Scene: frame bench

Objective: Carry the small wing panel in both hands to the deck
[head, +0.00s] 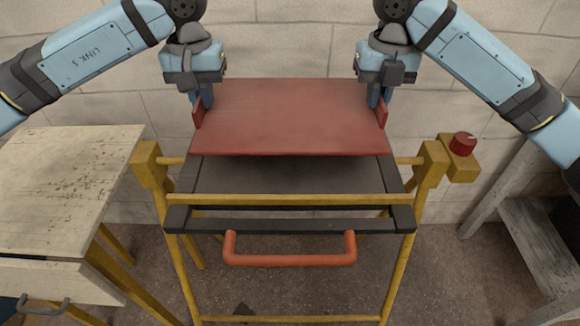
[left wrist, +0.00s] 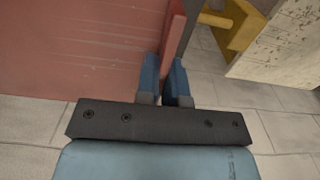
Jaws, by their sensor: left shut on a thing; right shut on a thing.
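The small wing panel (head: 290,118) is a flat red board with a raised lip on its left and right ends. It hangs level over the back part of the dark deck (head: 270,175) of the yellow frame, and a gap to the deck cannot be judged. My left gripper (head: 205,100) is shut on the panel's left lip. In the left wrist view the blue fingers (left wrist: 165,82) pinch that lip, with the panel's red face (left wrist: 75,50) beside them. My right gripper (head: 376,98) is shut on the right lip. The fingertips are partly hidden.
The yellow frame (head: 428,185) has an orange handle (head: 290,260) at its front and a red knob (head: 463,143) at its right. A worn wooden table (head: 60,190) stands at the left. A grey bench (head: 540,245) stands at the right. A block wall is behind.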

